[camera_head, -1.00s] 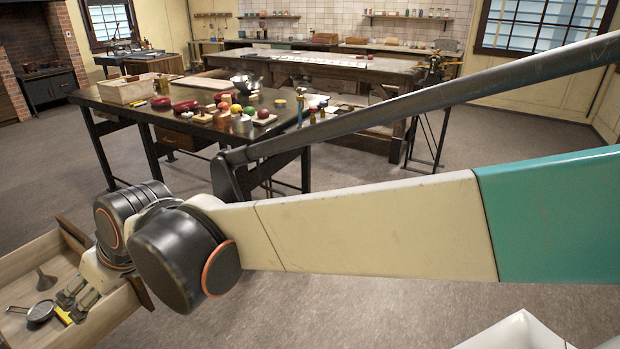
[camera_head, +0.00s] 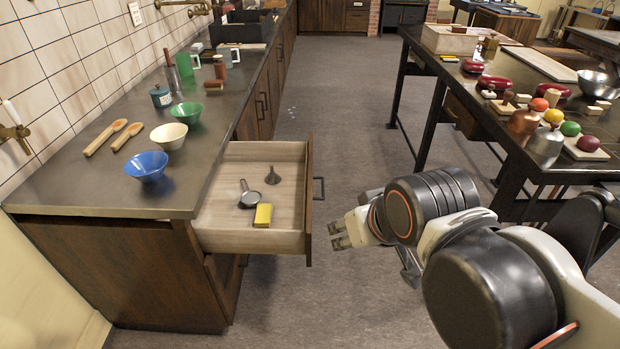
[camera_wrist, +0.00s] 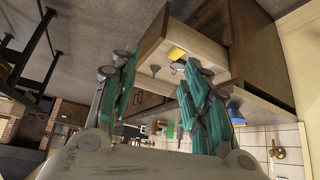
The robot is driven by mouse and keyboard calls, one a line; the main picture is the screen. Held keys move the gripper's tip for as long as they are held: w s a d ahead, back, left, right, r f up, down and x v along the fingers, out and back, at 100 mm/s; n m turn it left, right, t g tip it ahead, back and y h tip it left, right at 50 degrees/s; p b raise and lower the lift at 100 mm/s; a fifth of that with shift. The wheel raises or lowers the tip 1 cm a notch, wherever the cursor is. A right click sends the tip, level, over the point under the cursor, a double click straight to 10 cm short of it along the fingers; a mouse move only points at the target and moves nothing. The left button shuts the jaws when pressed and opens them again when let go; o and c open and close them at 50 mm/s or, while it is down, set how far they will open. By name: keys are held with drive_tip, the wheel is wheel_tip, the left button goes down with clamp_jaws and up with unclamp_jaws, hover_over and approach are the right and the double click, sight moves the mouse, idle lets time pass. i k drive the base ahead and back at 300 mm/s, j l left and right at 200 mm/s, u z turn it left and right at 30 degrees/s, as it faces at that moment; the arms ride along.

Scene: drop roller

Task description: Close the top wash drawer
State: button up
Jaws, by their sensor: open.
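The top drawer (camera_head: 217,213) is pulled out of the wooden counter at the left in the head view. It holds a small dark pan or strainer (camera_head: 249,195), a grey funnel (camera_head: 272,177) and a yellow sponge-like block (camera_head: 263,215). Its dark wooden front carries a bar handle (camera_head: 318,188). My gripper (camera_head: 335,236) is just right of the drawer front, at about its height, apart from it in the picture. In the wrist view my gripper (camera_wrist: 155,100) is open with nothing between its fingers, and the drawer (camera_wrist: 195,42) shows beyond them, upside down.
The counter top bears a blue bowl (camera_head: 146,166), a white bowl (camera_head: 169,136), a green bowl (camera_head: 187,112) and wooden spoons (camera_head: 105,137). A dark table (camera_head: 469,91) with fruit and pots stands at the right. Open floor lies between.

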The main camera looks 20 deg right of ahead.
sight(223, 223)
drive_tip(key=i+l+u, duration=0.2)
drive_tip(key=l, duration=0.4)
drive_tip(key=l+u, duration=0.2)
drive_tip(key=l, duration=0.45)
drive_tip(key=i+l+z, duration=0.15)
drive_tip(key=z, duration=0.2)
